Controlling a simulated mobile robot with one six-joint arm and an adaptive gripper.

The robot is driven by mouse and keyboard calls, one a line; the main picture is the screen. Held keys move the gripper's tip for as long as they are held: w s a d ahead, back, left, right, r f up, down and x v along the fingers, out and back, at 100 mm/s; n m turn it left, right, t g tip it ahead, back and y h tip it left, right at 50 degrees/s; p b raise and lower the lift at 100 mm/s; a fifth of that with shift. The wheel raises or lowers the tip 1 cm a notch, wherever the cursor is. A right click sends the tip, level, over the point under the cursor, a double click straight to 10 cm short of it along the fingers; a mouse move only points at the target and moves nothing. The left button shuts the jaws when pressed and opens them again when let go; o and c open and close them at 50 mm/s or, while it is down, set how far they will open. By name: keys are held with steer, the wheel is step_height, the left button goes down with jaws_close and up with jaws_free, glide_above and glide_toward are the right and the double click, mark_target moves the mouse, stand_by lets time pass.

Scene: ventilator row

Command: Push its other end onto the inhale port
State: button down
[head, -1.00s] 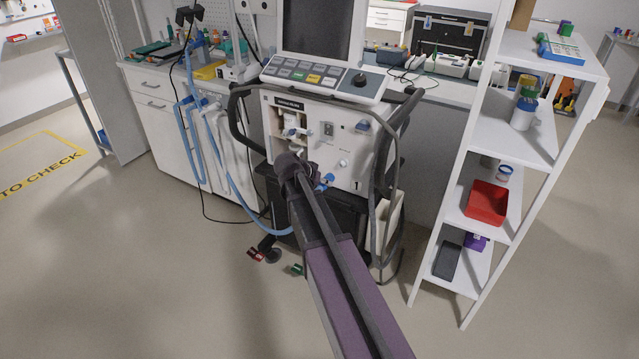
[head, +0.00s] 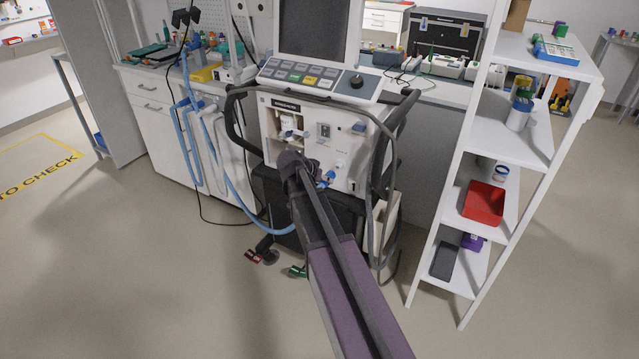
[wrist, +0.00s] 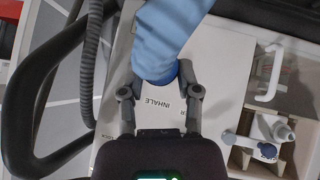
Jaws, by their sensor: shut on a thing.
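My gripper (wrist: 157,80) is shut on the blue end cuff (wrist: 158,77) of a pale blue hose (wrist: 172,30) in the wrist view. The cuff is in front of the ventilator's white front panel (wrist: 205,105), over the printed word INHALE. The inhale port is hidden behind the cuff and hose, so I cannot tell whether they touch. In the head view, the blue cuff (head: 328,178) shows beside my gripper at the lower front of the ventilator (head: 352,148). The hose (head: 240,188) loops down on the left and passes behind my arm.
An open compartment with white and blue fittings (wrist: 262,140) lies beside the label in the wrist view. Dark rails (head: 234,120) flank the ventilator. A white shelf rack (head: 455,200) with a red bin (head: 484,202) stands at right. The floor at left is clear.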

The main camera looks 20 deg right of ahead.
mark_target(327, 174)
steer(key=shift+w+d, duration=1.05)
steer(key=shift+d, duration=0.25)
steer(key=shift+w+d, duration=0.9)
steer(key=shift+d, duration=0.2)
stand_by(1.3)
stand_by(0.5)
steer(key=shift+c, duration=1.2)
jaws_free()
steer(key=shift+a, duration=0.1)
